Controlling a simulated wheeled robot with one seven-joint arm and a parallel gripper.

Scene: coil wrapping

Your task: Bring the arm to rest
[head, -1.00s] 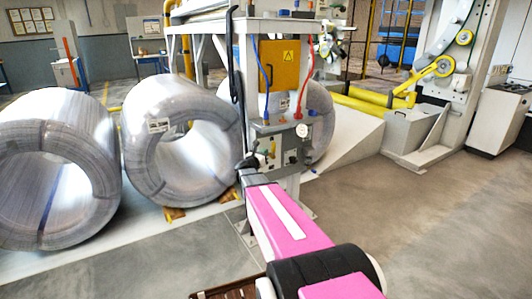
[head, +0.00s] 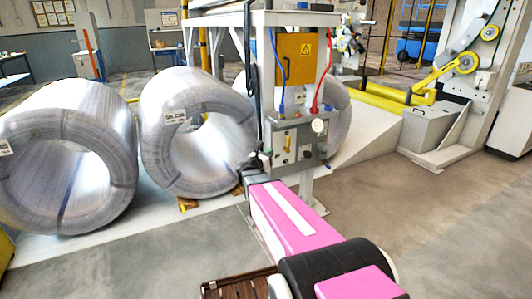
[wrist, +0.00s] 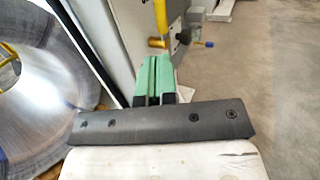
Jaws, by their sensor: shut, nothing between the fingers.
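My pink arm reaches forward from the bottom right in the head view, toward the front of a grey control panel (head: 298,160) with a gauge, knobs and a yellow lever. The dark end of the arm is small there, and its fingers cannot be made out. In the wrist view my gripper (wrist: 153,78) shows two green fingers pressed together, with nothing between them. The fingertips point toward the base of a grey machine part with a yellow-orange rod (wrist: 160,22). I cannot tell whether they touch anything.
Two wrapped wire coils (head: 65,165) and (head: 198,132) lie on a pale platform at left, and a third is partly hidden behind the panel. The nearer coil also shows at the wrist view's left (wrist: 45,75). Grey floor (head: 420,230) is clear at right.

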